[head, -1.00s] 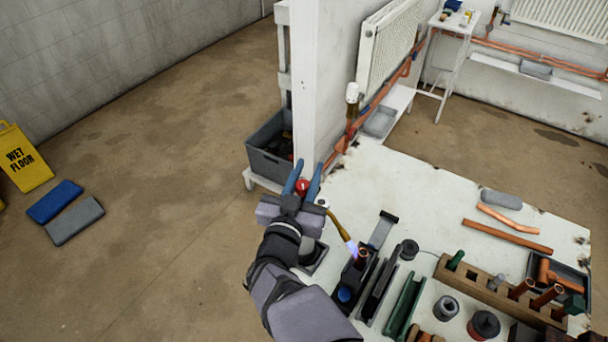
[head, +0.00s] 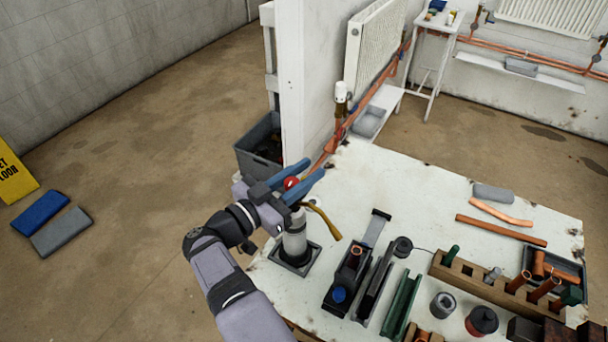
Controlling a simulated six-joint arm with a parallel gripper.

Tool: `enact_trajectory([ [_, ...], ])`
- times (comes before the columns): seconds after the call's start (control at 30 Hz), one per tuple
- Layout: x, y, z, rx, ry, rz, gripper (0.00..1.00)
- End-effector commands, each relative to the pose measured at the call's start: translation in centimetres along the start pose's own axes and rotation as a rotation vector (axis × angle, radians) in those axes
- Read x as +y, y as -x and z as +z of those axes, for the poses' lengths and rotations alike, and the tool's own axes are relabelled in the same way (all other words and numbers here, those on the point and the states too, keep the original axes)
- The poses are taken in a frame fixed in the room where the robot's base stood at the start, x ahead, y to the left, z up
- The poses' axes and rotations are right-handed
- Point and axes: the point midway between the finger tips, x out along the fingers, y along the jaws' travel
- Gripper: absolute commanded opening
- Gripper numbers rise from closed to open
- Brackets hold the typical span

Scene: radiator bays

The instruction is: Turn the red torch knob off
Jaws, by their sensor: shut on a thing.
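The torch (head: 294,240) is a grey cylinder standing upright in a dark square holder (head: 290,262) at the table's near left edge. Its brass nozzle (head: 322,220) bends right and down, and no flame shows at its tip. The red torch knob (head: 291,183) is at the top, between the blue fingers of my gripper (head: 294,178). My gripper is shut on the knob, with its fingers pointing right and slightly up. The fingers and the gripper body partly hide the knob and the torch's top.
A dark fixture holding a copper fitting (head: 355,256) stands right of the torch. Beyond it are a green channel (head: 402,305) and a wooden rack (head: 480,282) with pipe pieces. A white wall post (head: 292,90) and a grey crate (head: 258,140) are behind. The table's middle is clear.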

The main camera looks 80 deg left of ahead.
Motion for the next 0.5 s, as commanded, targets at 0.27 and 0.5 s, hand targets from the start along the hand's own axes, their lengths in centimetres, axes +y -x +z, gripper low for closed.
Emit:
enact_trajectory([
  [0.27, 0.09, -0.02, -0.17, 0.008, -0.007, 0.077, 0.02],
  [0.5, 0.47, 0.06, -0.16, 0.001, -0.006, 0.116, 0.02],
])
